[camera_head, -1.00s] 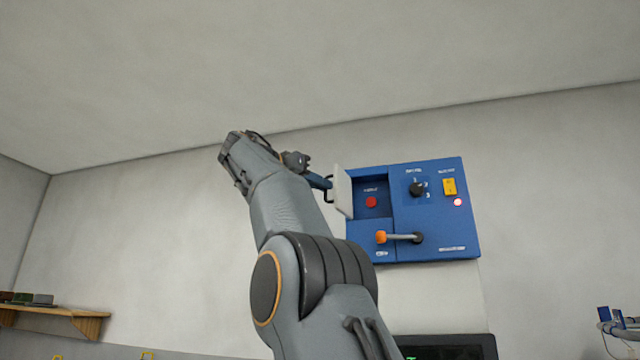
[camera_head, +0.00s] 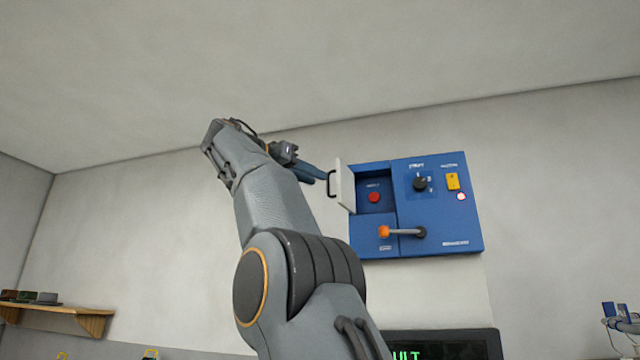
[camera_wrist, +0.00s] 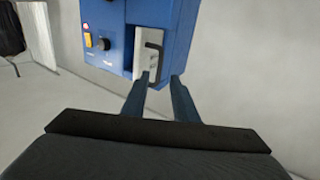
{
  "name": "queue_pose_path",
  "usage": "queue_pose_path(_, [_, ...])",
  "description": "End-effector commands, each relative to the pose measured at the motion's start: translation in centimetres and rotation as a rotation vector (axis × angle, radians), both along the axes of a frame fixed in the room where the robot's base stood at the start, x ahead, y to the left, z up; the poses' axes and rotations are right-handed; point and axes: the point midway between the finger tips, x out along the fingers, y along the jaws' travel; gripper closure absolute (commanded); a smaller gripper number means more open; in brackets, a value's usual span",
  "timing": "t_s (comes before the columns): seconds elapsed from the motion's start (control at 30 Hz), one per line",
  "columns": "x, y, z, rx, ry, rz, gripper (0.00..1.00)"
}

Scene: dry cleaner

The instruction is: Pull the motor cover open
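The motor cover (camera_head: 345,186) is a pale panel with a dark bar handle (camera_head: 332,183). It stands swung out at the left side of the blue control box (camera_head: 438,205), and the recess behind it shows a red button (camera_head: 374,197). In the wrist view the cover (camera_wrist: 143,57) and its handle (camera_wrist: 154,62) lie ahead of my fingers. My gripper (camera_wrist: 161,78) is open, its two blue fingers apart, with the handle's lower end between or just beyond the tips. I cannot tell whether they touch. In the head view my gripper (camera_head: 322,175) is just left of the handle.
The box also carries an orange-tipped lever (camera_head: 402,232), a black knob (camera_head: 420,184), a yellow switch (camera_head: 453,181) and a lit lamp (camera_head: 461,196). A dark display (camera_head: 445,344) sits below. A wooden shelf (camera_head: 60,317) is at far left.

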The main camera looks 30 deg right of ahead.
Motion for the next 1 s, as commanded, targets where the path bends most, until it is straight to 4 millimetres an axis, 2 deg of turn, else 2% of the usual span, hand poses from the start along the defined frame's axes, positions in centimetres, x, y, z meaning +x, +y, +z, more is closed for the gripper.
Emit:
queue_pose_path(0.03, [-0.2, 0.9, 0.0, 0.0, -0.002, 0.003, 0.74])
queue_pose_path(0.2, [-0.7, 2.6, 0.0, 0.0, -0.001, 0.002, 0.74])
queue_pose_path(0.53, [-1.0, 3.0, 0.0, 0.0, 0.0, -0.001, 0.74])
queue_pose_path(0.63, [-0.7, 3.0, -0.2, -0.001, 0.008, 0.004, 0.89])
queue_pose_path(0.7, [0.2, 3.1, -0.9, -0.004, 0.04, 0.022, 1.0])
queue_pose_path(0.77, [1.8, 3.2, -2.2, -0.007, 0.092, 0.054, 1.0])
queue_pose_path(0.87, [5.5, 3.7, -6.1, -0.012, 0.232, 0.141, 1.0])
queue_pose_path(0.97, [9.7, 4.4, -12.6, -0.004, 0.416, 0.261, 1.0])
queue_pose_path(1.0, [11.0, 4.7, -15.7, 0.005, 0.49, 0.312, 1.0])
